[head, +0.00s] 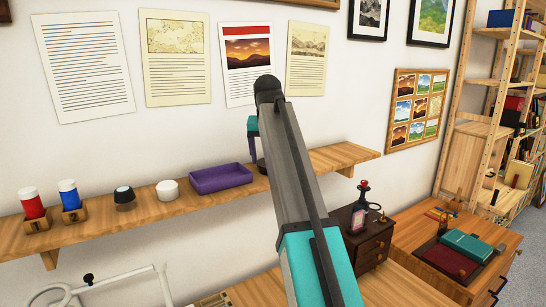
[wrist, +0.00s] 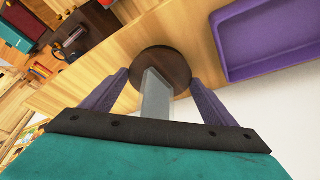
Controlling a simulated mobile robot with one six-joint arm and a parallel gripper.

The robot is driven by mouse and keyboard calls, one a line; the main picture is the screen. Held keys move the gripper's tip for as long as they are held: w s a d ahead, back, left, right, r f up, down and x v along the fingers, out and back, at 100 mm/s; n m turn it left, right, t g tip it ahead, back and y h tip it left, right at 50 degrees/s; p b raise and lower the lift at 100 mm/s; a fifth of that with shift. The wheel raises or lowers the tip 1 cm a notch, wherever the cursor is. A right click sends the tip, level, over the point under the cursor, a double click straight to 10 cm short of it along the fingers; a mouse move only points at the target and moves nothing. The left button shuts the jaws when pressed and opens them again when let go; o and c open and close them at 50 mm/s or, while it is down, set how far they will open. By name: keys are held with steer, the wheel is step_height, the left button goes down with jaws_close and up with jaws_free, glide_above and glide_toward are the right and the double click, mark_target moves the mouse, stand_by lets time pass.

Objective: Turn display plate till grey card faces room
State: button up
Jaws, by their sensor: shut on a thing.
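The display plate (wrist: 156,93) stands upright on a round dark wooden base (wrist: 163,62) on the wall shelf, in the wrist view. It is a pale grey slab, seen from above and close. My gripper (wrist: 157,80) is shut on it, with one purple finger on each side. In the head view my gripper (head: 253,148) is at the shelf, mostly behind my arm, which hides the plate. A bit of the dark base (head: 262,166) shows there. I cannot tell which face of the plate is turned to the room.
The shelf (head: 105,228) also holds a purple tray (head: 221,177) just left of my gripper, a white round container (head: 167,190), a dark-topped jar (head: 124,197), and red (head: 33,203) and blue (head: 69,195) cylinders. Several papers hang above. A dark cabinet (head: 366,249) stands below right.

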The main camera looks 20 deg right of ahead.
steer(key=shift+w+a+m+g+h, duration=0.15)
steer(key=shift+m+g+h, duration=0.25)
steer(key=shift+m, duration=1.05)
steer(key=shift+w+a+m+g+h, duration=0.15)
steer(key=shift+m+g+h, duration=0.25)
steer(key=shift+m, duration=1.05)
steer(key=shift+w+m+g+h, duration=0.2)
steer(key=shift+m+g+h, duration=0.25)
steer(key=shift+m, duration=1.25)
steer(key=shift+r+m+g, duration=0.15)
steer(key=shift+m+g, duration=0.3)
steer(key=shift+m, duration=0.45)
steer(key=m+g+p, duration=0.1)
steer(key=m+p, duration=0.2)
steer(key=p, duration=0.2)
steer(key=shift+w+r, duration=0.1)
steer(key=shift+w, duration=0.1)
steer(key=shift+m+p, duration=0.3)
steer(key=shift+p, duration=0.15)
steer(key=shift+f+m+g+p, duration=0.3)
steer(key=shift+m+p, duration=0.1)
steer(key=shift+p, duration=0.35)
steer(key=o, duration=1.1)
steer(key=shift+c, duration=0.2)
